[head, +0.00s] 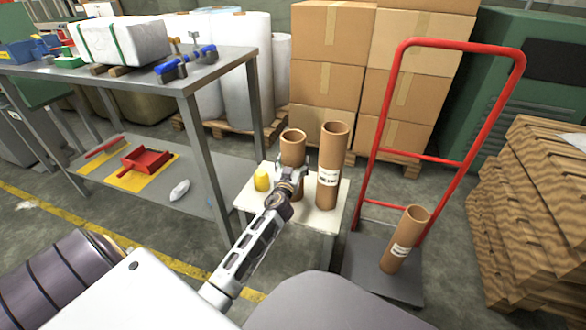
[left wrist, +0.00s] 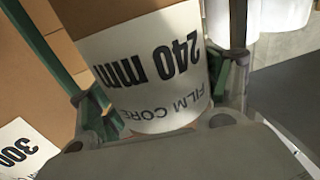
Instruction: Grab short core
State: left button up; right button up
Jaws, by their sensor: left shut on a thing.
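The short brown cardboard core (head: 292,146) stands upright on a small white-topped stand (head: 246,201). In the left wrist view its white label (left wrist: 150,75) reads "240 mm" and "FILM CORE". My left gripper (head: 293,176) is shut on this core, with a finger on each side of it in the wrist view. The gripper hides the core's lower part in the head view. A taller core (head: 331,160) stands close on the right; a label reading "300" (left wrist: 20,150) shows at the left of the wrist view. My right gripper is not in view.
A yellow object (head: 261,181) sits left of the core on the stand. A red hand truck (head: 467,180) holds a leaning core (head: 405,240) at right. A grey workbench (head: 225,66) stands at left. Stacked cartons (head: 326,75) and wrapped rolls (head: 243,70) are behind.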

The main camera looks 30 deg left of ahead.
aim_at(295, 134)
pick_arm(q)
jog(key=shift+r, duration=0.15)
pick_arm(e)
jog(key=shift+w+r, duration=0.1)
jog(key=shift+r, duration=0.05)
pick_arm(q)
notch_tip(295, 134, up, 6)
jog(key=p, duration=0.3)
jog(key=shift+f, duration=0.25)
jog(key=shift+r+p, duration=0.7)
jog(key=shift+r, duration=0.25)
jog(key=shift+r+p, duration=0.6)
jog(key=shift+r, duration=0.6)
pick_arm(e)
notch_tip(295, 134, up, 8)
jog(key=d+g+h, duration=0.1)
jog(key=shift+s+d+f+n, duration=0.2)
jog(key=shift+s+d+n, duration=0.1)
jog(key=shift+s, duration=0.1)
